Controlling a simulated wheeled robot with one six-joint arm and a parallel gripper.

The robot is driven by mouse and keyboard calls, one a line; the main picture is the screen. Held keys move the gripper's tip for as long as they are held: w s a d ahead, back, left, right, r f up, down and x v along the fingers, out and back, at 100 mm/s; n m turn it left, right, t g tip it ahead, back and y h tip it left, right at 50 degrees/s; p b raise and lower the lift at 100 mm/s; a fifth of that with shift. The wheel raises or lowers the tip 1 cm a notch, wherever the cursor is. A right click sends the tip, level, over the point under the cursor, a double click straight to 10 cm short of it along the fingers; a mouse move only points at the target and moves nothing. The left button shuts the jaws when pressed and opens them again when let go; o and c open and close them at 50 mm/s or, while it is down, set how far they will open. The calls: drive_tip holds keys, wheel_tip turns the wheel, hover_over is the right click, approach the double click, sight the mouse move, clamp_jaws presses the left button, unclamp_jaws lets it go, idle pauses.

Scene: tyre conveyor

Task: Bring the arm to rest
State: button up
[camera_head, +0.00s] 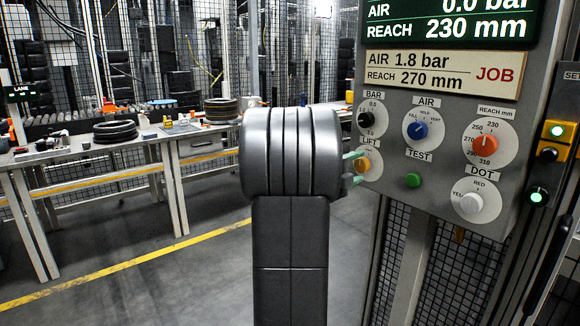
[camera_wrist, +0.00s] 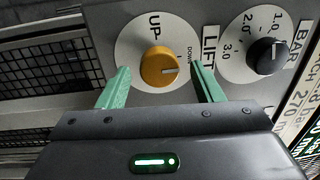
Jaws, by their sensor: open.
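My gripper (camera_head: 355,168) is at the left edge of the control panel (camera_head: 392,211), in front of the yellow LIFT knob (camera_head: 362,171). In the wrist view, its two green fingers stand apart, one on each side of the LIFT knob (camera_wrist: 158,68), with visible gaps beside it. The jaws are open and empty. The knob's light mark points right in that view, on the DOWN side. My grey arm hides part of the panel's left edge in the head view.
The panel also carries a black BAR knob (camera_head: 365,119), a blue AIR knob (camera_head: 419,130), an orange REACH knob (camera_head: 486,144), a white DOT knob (camera_head: 470,204) and a green TEST button (camera_head: 413,180). Workbenches (camera_head: 88,170) with tyres stand at left. Open floor lies before them.

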drive_tip(key=n+p, duration=0.2)
drive_tip(key=n, duration=0.1)
drive_tip(key=n+p, duration=0.1)
drive_tip(key=p, duration=0.1)
drive_tip(key=shift+r+n, duration=0.25)
drive_tip(key=shift+n, duration=0.15)
drive_tip(key=n+p, duration=0.4)
drive_tip(key=shift+y+p, duration=0.3)
drive_tip(key=shift+y, duration=0.1)
drive_tip(key=n+p, duration=0.5)
drive_tip(key=p, duration=0.2)
drive_tip(key=shift+n+p, duration=0.35)
drive_tip(key=shift+n, duration=0.05)
drive_tip(key=n+p, duration=0.2)
drive_tip(key=shift+f+p, duration=0.1)
drive_tip(key=shift+p, duration=0.2)
